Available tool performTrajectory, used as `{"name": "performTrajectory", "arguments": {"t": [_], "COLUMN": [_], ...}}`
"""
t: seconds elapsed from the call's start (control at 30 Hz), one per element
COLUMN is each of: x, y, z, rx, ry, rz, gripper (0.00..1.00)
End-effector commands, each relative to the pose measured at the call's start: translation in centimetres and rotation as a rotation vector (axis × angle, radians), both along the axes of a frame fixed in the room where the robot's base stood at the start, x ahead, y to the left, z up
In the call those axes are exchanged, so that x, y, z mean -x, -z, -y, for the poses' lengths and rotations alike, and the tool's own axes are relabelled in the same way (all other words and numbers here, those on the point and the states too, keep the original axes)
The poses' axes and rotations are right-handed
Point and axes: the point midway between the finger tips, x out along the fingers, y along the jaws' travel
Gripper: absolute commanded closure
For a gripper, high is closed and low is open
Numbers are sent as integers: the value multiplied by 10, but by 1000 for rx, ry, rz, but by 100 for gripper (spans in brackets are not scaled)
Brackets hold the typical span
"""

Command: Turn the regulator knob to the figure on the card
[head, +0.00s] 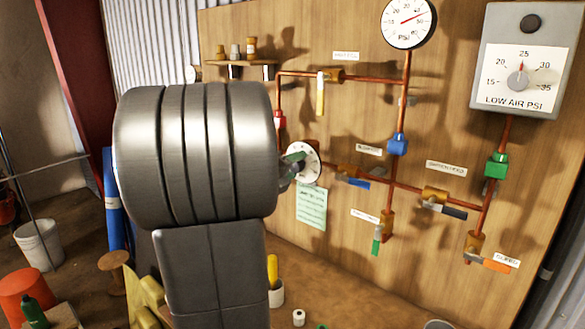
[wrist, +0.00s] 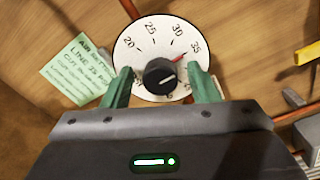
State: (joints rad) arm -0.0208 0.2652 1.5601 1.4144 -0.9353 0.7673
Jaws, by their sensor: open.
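The regulator's white round dial (head: 304,168) is on the wooden board, partly behind my arm in the head view. In the wrist view the dial (wrist: 136,52) shows figures such as 20, 25, 30 and 35. Its black knob (wrist: 160,77) is at the middle, and a red pointer slants up right, near 35. My gripper (wrist: 161,86) is open, one green finger on each side of the knob, with gaps visible. The card (head: 312,206) also shows in the head view.
A PSI gauge (head: 408,22) tops the copper pipes. A grey LOW AIR PSI box (head: 522,60) has its pointer near 25. Valves with yellow (head: 320,95), blue (head: 353,182) and orange (head: 490,264) handles stand out from the board. A small shelf (head: 240,63) is upper left.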

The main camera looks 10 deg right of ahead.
Motion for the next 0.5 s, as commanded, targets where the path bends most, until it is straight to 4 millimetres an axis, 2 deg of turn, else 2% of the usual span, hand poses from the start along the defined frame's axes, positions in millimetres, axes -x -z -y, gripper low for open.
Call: {"name": "performTrajectory", "arguments": {"t": [0.17,0.5], "x": [5,46], "y": [0,-1], "z": [-7,-60], "rx": [0,0], "ry": [-1,-6], "rz": [1,3], "gripper": [46,46]}}
